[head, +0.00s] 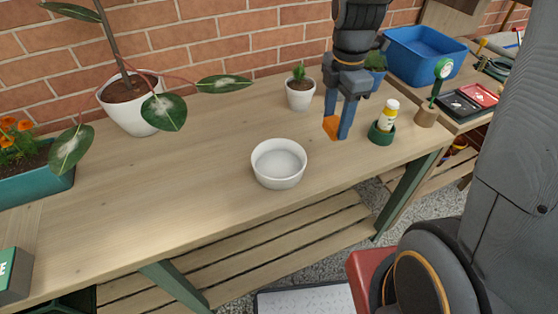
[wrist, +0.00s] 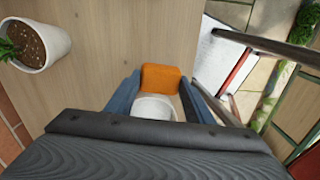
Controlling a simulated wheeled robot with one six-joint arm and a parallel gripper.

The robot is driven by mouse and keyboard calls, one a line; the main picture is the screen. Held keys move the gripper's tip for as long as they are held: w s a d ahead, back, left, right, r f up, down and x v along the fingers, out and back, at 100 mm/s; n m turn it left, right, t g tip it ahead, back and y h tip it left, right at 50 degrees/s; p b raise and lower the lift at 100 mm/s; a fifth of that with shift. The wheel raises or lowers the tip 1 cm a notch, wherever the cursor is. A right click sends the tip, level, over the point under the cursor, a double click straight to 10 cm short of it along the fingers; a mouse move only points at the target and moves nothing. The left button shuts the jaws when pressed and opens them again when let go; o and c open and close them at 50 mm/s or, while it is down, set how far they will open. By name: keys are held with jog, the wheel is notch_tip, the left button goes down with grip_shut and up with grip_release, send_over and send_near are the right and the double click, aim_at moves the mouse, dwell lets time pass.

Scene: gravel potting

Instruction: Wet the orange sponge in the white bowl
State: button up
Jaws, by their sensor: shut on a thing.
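The white bowl (head: 279,165) stands upright on the wooden bench, near its front edge, in the head view. My gripper (head: 339,128) is to the right of the bowl and a little behind it, pointing down. It is shut on the orange sponge (head: 331,127), which shows at the left finger. In the wrist view the sponge (wrist: 162,77) sits between the fingertips of my gripper (wrist: 162,82). A white rounded thing (wrist: 155,107) shows between the fingers there, partly hidden; it looks like the bowl. I cannot tell the sponge's exact height above the bench.
A small potted cactus (head: 300,94) stands behind the bowl. A bottle (head: 389,114) in a green holder (head: 381,134) is right of my gripper. A blue tub (head: 424,57) is at back right. A large white plant pot (head: 132,111) is at left. Bench left of the bowl is clear.

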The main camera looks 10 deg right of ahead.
jog(key=s+a+r+g+y+p, duration=0.1)
jog(key=a+y+p, duration=0.1)
jog(key=a, duration=0.5)
jog(key=s+a+r+y+p, duration=0.1)
jog(key=s+a+p, duration=0.15)
jog(key=a, duration=0.35)
jog(key=b, duration=0.7)
send_over(283, 168)
notch_tip(283, 168, down, 9)
jog(key=shift+f, duration=0.1)
jog(key=shift+s, duration=0.1)
notch_tip(283, 168, up, 7)
jog(key=p, duration=0.4)
dwell(0.6)
dwell(1.9)
notch_tip(283, 168, up, 4)
jog(key=p, duration=0.2)
jog(key=shift+p, duration=0.4)
